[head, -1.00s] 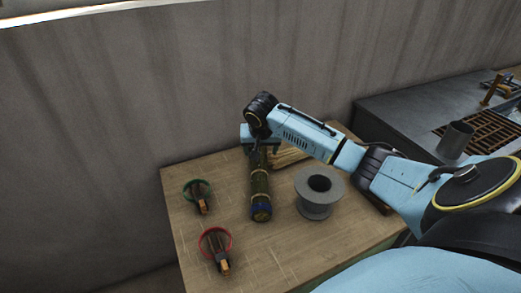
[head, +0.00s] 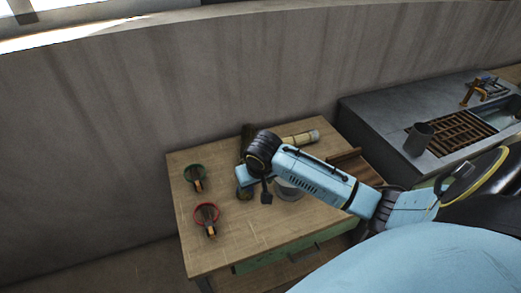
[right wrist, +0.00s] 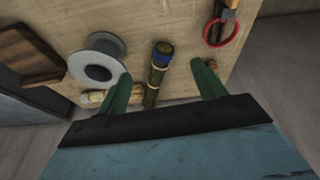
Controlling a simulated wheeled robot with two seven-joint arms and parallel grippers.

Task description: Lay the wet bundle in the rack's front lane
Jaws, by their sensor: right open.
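A dark banded bundle (head: 247,132), which looks like the wet one, lies on the wooden table with its far end showing past my right wrist. In the right wrist view the dark bundle (right wrist: 157,68) has a blue band near one end. My right gripper (head: 251,190) is over the bundle's near part. Its green fingers (right wrist: 160,72) are open, one on each side of the bundle in that picture; I cannot tell how high they are above it. A brown slatted rack (head: 462,133) lies by the sink at right. My left gripper is not in view.
A grey spool (head: 290,191) stands close beside the bundle. A pale bundle (head: 301,138) lies behind it. Green-ringed (head: 195,177) and red-ringed (head: 208,216) tools lie at left. A wooden piece (head: 343,157) is at the table's right, and a grey cup (head: 419,138) stands beside the rack.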

